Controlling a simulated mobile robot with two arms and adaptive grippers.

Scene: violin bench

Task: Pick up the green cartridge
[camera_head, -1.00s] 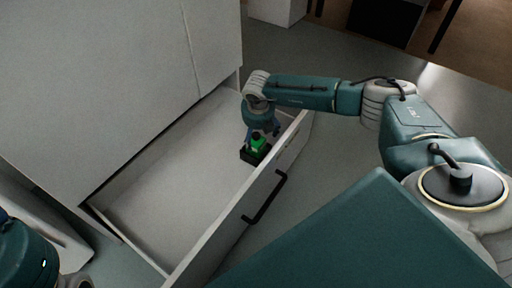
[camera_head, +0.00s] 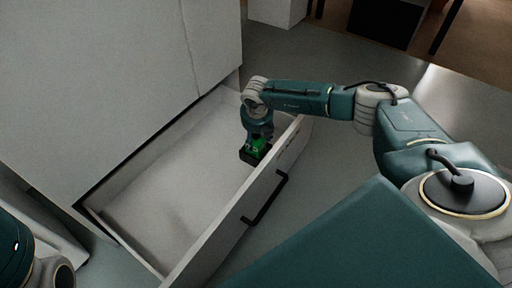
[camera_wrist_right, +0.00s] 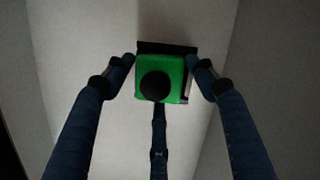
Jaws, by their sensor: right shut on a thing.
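The green cartridge (camera_head: 260,145) sits at the black holder (camera_head: 247,157) inside the open drawer, near its far right corner. In the right wrist view the cartridge (camera_wrist_right: 175,92) shows a green face with a round black spot, and the black holder (camera_wrist_right: 165,47) shows behind it. My right gripper (camera_head: 259,138) reaches down into the drawer from above and is shut on the cartridge. In the right wrist view its dark fingers (camera_wrist_right: 160,82) close in from the left, right and below. My left gripper is out of view.
The white drawer (camera_head: 150,205) is pulled out of the white cabinet (camera_head: 100,80), and the rest of its floor is bare. Its front wall, with a black handle (camera_head: 267,200), stands close beside my right gripper. Grey floor lies outside it.

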